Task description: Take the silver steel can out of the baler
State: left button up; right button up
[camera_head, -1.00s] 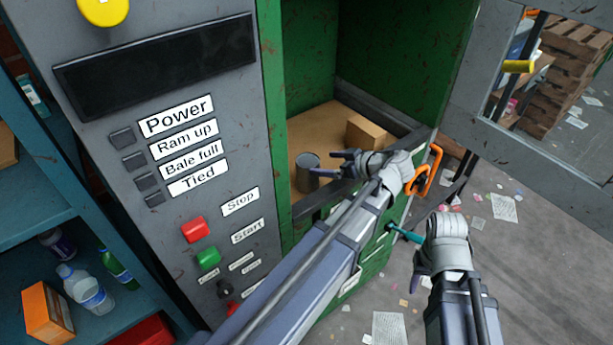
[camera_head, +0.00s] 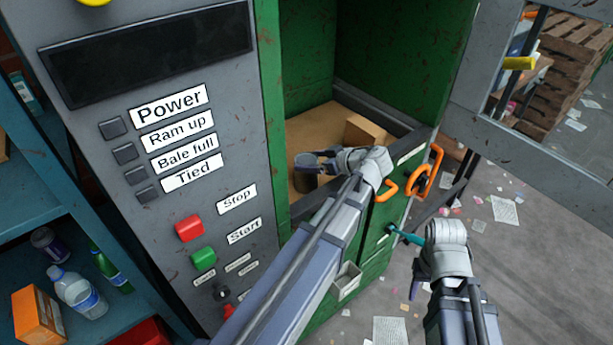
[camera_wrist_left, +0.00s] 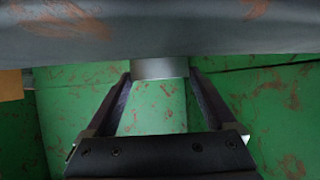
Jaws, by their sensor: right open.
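The silver steel can (camera_head: 304,178) stands on the brown material inside the baler chamber (camera_head: 283,204), near its front edge. My left gripper (camera_head: 314,160) reaches in over that edge, with its fingertips at the can's upper part. In the left wrist view, the can (camera_wrist_left: 160,68) shows as a pale band between the tips of my left gripper (camera_wrist_left: 160,78), filling nearly the whole gap. I cannot tell whether the fingers press on it. My right gripper (camera_head: 412,262) is open and empty outside, beside the green lower door.
A brown box (camera_head: 364,131) lies behind the can. The control panel (camera_head: 190,190) stands at the left, beside a blue shelf (camera_head: 35,225) with bottles. An orange handle (camera_head: 428,172) sticks out at the right. The grey barred gate (camera_head: 530,140) hangs open on the right.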

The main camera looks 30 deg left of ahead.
pick_arm(q)
jog(key=c, duration=1.2)
jog(key=shift+r, duration=0.1)
jog(key=shift+c, duration=0.2)
notch_tip(320, 180, up, 10)
jog(key=p, duration=1)
